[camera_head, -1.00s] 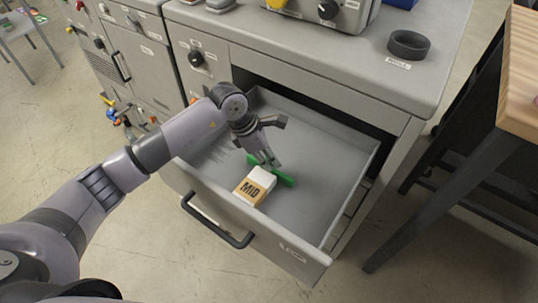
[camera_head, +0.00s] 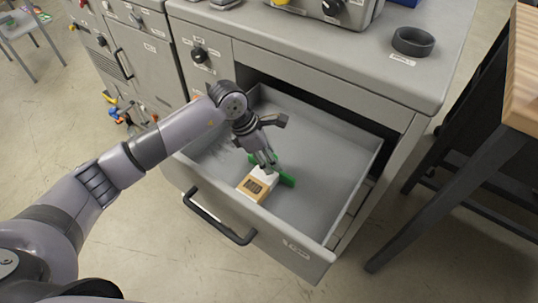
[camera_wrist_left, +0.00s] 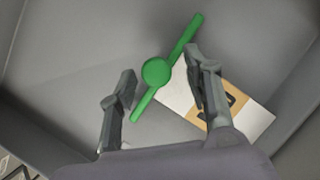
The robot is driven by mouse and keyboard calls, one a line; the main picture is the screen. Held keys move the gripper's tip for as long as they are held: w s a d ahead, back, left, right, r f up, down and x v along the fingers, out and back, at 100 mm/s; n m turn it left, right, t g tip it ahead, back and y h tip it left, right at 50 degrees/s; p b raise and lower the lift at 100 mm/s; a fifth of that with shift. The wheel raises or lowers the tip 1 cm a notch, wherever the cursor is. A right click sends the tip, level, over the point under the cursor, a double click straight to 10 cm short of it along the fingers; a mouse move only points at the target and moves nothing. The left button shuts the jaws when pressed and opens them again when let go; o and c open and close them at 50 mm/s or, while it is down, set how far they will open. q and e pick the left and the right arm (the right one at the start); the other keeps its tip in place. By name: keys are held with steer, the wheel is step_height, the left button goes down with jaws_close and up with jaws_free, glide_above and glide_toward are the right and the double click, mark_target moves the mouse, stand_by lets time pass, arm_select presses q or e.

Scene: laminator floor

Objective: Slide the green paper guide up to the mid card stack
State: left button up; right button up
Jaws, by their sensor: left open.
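The green paper guide (camera_head: 286,179) lies in the open drawer, a thin bar with a round knob. It also shows in the left wrist view (camera_wrist_left: 157,72). The mid card stack (camera_head: 257,186), white with an orange-brown label band, lies on the drawer floor on the near side of the guide; the wrist view shows it right of the bar (camera_wrist_left: 254,112). The gap between them looks small; I cannot tell whether they touch. My left gripper (camera_head: 268,162) is open over the guide, its fingers (camera_wrist_left: 160,72) either side of the knob. One finger partly covers the stack. My right gripper is out of view.
The drawer's front wall (camera_head: 290,252) with its black handle (camera_head: 218,219) stands on the near side. The drawer floor (camera_head: 325,165) is clear to the right. A dark ring (camera_head: 413,41) sits on the cabinet top. A wooden-topped table (camera_head: 522,85) stands at the right.

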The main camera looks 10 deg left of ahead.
arm_select(q)
steer(key=shift+r, duration=0.1)
steer(key=v, duration=1.1)
steer(key=shift+a+r, duration=0.25)
steer(key=shift+r, duration=0.1)
steer(key=shift+s, duration=0.1)
